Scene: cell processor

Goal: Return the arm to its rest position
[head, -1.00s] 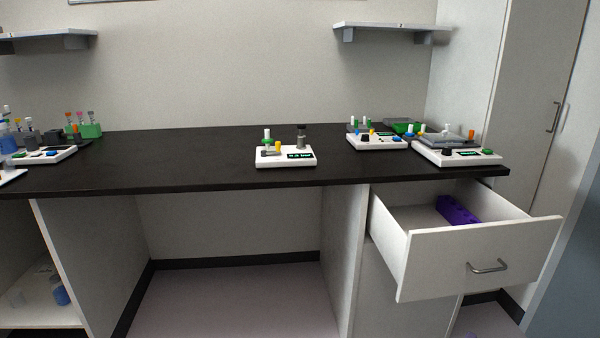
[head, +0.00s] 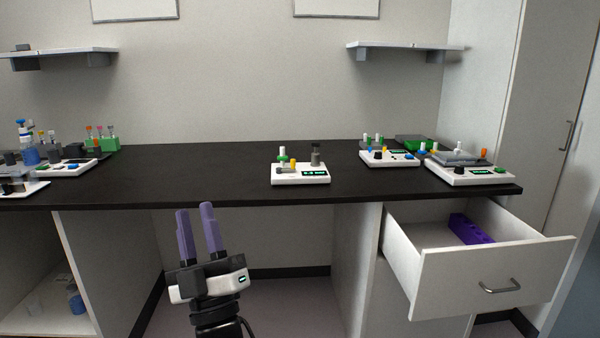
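My gripper (head: 196,216) shows at the lower left of centre in the head view, in front of the black bench. Its two purple fingers point up and stand a little apart, with nothing visible between them. The wrist below is black and white. Only the end of my arm shows; the rest is below the picture.
The black bench (head: 215,178) spans the view. A small white device (head: 300,175) stands mid-bench, with more devices (head: 468,174) at the right. An open drawer (head: 465,280) juts out at the right and holds a purple block (head: 470,229). Knee space under the bench is clear.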

